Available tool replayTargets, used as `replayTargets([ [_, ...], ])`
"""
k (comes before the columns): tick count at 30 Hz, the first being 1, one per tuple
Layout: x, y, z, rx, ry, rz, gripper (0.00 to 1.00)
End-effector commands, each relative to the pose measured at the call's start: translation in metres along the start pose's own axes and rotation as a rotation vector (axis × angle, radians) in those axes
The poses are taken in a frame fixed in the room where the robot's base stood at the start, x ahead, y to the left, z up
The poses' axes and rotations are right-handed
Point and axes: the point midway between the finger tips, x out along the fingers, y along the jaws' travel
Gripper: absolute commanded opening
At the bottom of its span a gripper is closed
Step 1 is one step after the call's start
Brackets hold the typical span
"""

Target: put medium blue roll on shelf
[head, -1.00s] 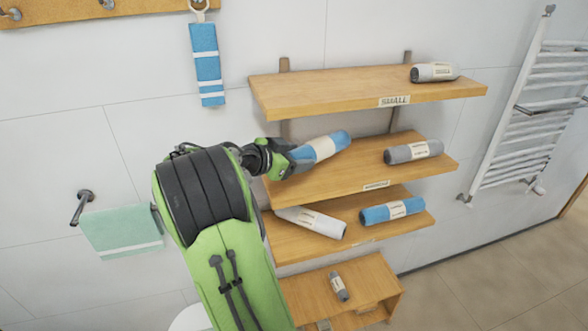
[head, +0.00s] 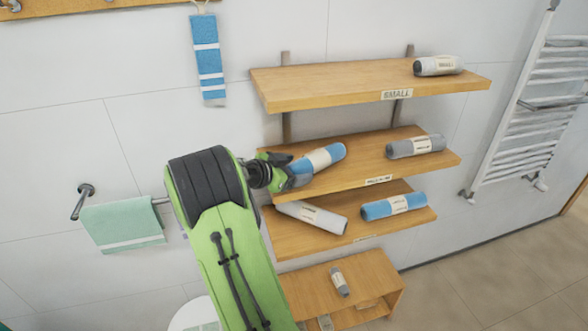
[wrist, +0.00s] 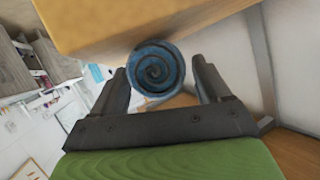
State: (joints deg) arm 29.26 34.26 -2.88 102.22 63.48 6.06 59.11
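The blue roll with a cream band (head: 317,159) lies at a slant on the left part of the middle shelf (head: 350,178) and appears to rest on it. My gripper (head: 298,172) is at the roll's near left end. In the wrist view, the roll's spiral blue end (wrist: 157,68) sits between the tips of my gripper (wrist: 160,75). The fingers are spread, with a visible gap beside the roll on the right. The roll's lower left end is partly hidden by the gripper in the head view.
A grey roll (head: 415,146) lies on the same shelf to the right. The top shelf (head: 330,85) is labelled SMALL and holds a grey roll (head: 438,65). The lower shelf (head: 290,238) holds a white roll (head: 312,216) and another blue roll (head: 394,206).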

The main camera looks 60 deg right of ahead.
Motion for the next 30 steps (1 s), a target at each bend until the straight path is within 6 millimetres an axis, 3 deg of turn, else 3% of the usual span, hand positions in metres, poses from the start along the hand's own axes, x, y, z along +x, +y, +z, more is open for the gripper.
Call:
replayTargets([
  [11, -0.002, -0.001, -0.004, 0.000, 0.000, 0.000, 0.85],
  [14, -0.019, -0.003, -0.002, 0.001, -0.001, -0.007, 0.85],
  [24, -0.105, -0.002, -0.002, -0.001, -0.001, -0.005, 0.85],
  [30, -0.121, 0.000, -0.002, 0.002, 0.001, 0.000, 0.85],
])
